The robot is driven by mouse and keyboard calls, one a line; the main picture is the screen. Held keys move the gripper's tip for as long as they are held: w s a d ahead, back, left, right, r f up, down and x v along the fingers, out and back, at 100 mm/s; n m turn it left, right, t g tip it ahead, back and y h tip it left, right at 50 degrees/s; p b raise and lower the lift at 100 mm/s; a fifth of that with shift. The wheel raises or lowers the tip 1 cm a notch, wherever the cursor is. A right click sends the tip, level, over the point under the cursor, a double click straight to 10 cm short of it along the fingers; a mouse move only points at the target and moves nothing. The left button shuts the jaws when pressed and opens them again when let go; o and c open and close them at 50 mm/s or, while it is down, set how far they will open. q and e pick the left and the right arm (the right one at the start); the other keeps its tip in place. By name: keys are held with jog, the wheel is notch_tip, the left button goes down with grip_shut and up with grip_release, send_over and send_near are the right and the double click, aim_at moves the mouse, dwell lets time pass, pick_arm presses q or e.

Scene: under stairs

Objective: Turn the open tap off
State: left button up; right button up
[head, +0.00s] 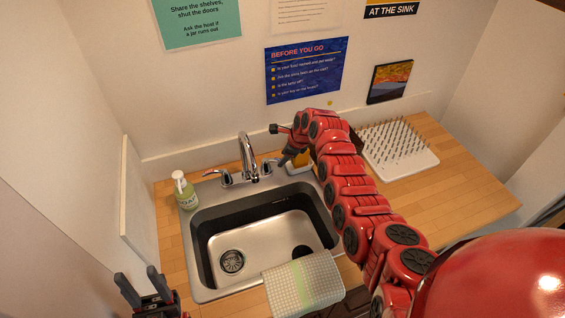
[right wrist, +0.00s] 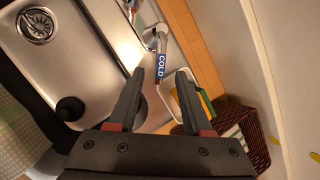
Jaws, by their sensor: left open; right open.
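A chrome tap (head: 248,160) stands behind the steel sink, with a left lever (head: 227,179) and a right lever (head: 267,166) on its base. I cannot make out a water stream. In the right wrist view a lever marked COLD (right wrist: 162,62) points toward my right gripper (right wrist: 160,75), its end between the two fingertips or just beyond them. My right gripper (head: 286,160) is open, beside the right lever in the head view; contact cannot be told. My left gripper (head: 140,284) is open and empty, low at the left, away from the tap.
The sink basin (head: 240,236) has a towel (head: 303,284) over its front edge. A soap bottle (head: 184,190) stands left of the tap. A spiked drying rack (head: 398,150) is at the right. A wicker basket (right wrist: 238,112) and a yellow-green sponge (right wrist: 205,104) are near the right gripper.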

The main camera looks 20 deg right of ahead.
jog(key=shift+b+x, duration=0.6)
jog(key=shift+x, duration=0.6)
jog(key=shift+s, duration=0.1)
jog(key=shift+d+r, duration=0.1)
grip_shut()
dwell(0.4)
